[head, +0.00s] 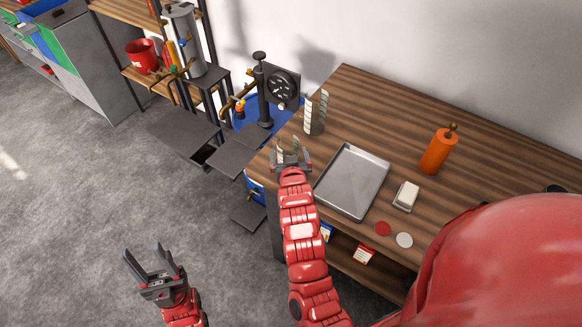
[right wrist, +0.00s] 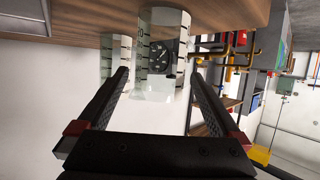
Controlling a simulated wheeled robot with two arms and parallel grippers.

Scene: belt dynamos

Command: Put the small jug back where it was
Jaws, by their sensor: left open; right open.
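A clear jug with dark graduation marks (right wrist: 160,60), which I take to be the small jug, stands upright at the wooden tabletop's left end. In the right wrist view, which is upside down, it lies between or just beyond my open right fingertips (right wrist: 160,75), with gaps at both sides. In the head view my right gripper (head: 290,155) is at that table end and largely covers this jug. A second clear marked jug (right wrist: 112,58) stands farther back; in the head view it is beside the wall (head: 316,112). My left gripper (head: 153,265) is open and empty above the floor.
The wooden table (head: 375,105) also bears a metal tray (head: 352,181), an orange bottle (head: 438,150), a white block on a dish (head: 406,195), a red disc (head: 383,228) and a pale disc (head: 404,240). A black pump-like stand (head: 264,90) is beyond the table's left end.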

